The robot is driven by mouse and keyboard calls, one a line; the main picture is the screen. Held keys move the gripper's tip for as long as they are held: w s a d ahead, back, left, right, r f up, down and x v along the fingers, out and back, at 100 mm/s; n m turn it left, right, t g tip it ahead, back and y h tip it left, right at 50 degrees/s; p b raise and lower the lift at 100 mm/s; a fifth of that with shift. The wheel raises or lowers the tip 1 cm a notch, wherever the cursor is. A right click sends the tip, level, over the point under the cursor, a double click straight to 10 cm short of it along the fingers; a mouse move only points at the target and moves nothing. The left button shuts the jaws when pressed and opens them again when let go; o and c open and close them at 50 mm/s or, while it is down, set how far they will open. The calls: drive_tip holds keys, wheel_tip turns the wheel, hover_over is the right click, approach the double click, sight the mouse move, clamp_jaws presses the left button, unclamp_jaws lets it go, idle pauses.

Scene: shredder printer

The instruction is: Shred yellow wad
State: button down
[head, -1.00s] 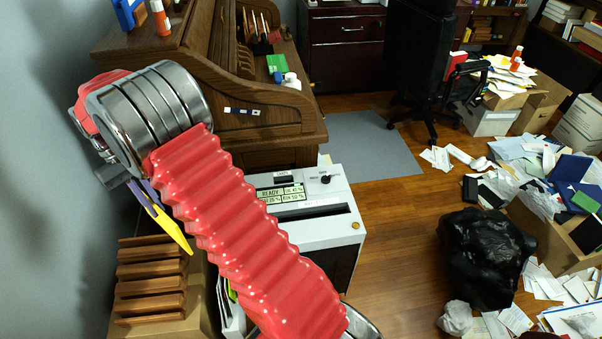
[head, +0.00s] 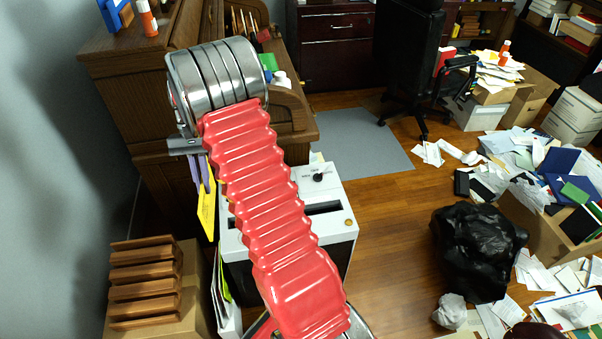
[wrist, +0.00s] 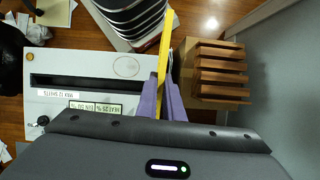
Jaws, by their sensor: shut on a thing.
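My gripper (head: 203,182) has purple fingers and is shut on the yellow wad (head: 207,218), a thin flat sheet or stack that hangs down from the fingertips. In the wrist view the fingers (wrist: 164,98) pinch the yellow wad (wrist: 165,50), seen edge-on. The white-topped shredder (head: 335,232) stands behind and to the right of my arm, which hides part of its top and display. In the wrist view the shredder (wrist: 75,64) has a dark slot (wrist: 85,82). The wad appears by the slot's right end, near the shredder's edge; its height above the top is unclear.
A wooden slatted rack (head: 145,280) sits on a cardboard box at the lower left. The wooden roll-top desk (head: 140,90) stands behind my arm. A black bag (head: 478,250) and scattered papers lie on the right. The floor between shredder and bag is clear.

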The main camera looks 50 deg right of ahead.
drive_tip(key=s+d+f+m+t, duration=0.2)
drive_tip(key=s+d+m, duration=0.6)
drive_tip(key=d, duration=0.4)
drive_tip(key=s+d+f+m+t, duration=0.2)
drive_tip(key=s+d+m+t, duration=0.2)
drive_tip(key=s+d+m, duration=0.5)
drive_tip(key=d, duration=0.3)
drive_tip(key=shift+a+f+y, duration=0.1)
drive_tip(key=shift+y, duration=0.2)
wheel_tip(320, 180, down, 8)
drive_tip(key=shift+f, duration=0.15)
